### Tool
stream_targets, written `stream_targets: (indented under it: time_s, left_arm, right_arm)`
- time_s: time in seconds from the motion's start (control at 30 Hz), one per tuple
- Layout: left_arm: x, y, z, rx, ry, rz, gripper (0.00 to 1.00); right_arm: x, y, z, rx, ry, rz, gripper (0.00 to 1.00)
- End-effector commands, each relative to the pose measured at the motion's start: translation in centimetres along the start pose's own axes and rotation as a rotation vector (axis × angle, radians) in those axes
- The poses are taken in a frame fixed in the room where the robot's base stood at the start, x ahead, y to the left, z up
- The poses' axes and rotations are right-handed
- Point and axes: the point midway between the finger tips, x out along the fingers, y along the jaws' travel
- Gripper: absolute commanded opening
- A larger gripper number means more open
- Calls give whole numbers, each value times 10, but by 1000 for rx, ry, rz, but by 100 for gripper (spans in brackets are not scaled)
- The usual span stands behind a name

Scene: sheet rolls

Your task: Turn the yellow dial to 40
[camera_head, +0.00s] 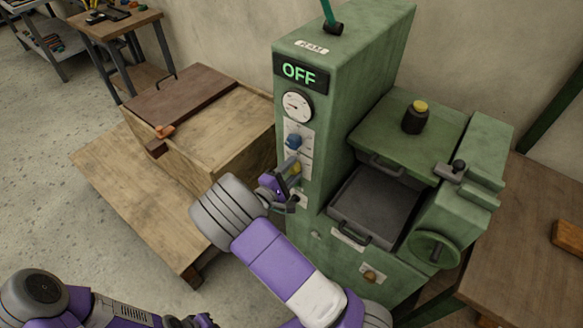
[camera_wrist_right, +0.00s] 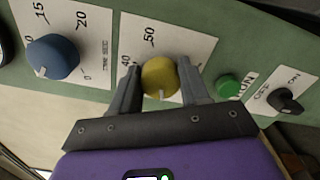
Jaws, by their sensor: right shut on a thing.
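The yellow dial (camera_head: 297,168) is on the front of the green machine (camera_head: 340,90), below the blue dial (camera_head: 294,141). In the right wrist view the yellow dial (camera_wrist_right: 160,78) sits between the two fingers of my right gripper (camera_wrist_right: 160,72), which is shut on it. In the head view my right gripper (camera_head: 287,183) partly covers it. In the wrist view a white mark on the dial faces the gripper's palm, away from the printed 50. The 40 is beside one finger; the rest of the scale is hidden. My left gripper (camera_head: 197,321) barely shows at the bottom edge.
The wrist view also shows the blue dial (camera_wrist_right: 53,58), a green RUN button (camera_wrist_right: 228,86) and a black OFF/ON switch (camera_wrist_right: 288,101). The machine's display (camera_head: 299,73) reads OFF above a gauge (camera_head: 297,106). A wooden chest (camera_head: 215,125) stands to the left.

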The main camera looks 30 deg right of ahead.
Motion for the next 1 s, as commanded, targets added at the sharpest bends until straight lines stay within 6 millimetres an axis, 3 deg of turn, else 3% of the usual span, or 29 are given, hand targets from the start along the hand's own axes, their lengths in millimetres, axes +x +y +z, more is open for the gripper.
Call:
stream_targets:
  time_s: [0.4,1.0]
  left_arm:
    - [-27,10,1,0,0,0,0]
    - [-35,13,2,0,0,0,0]
  right_arm:
    - [0,0,0,376,0,-2,15]
    - [-1,-3,-2,947,0,-3,15]
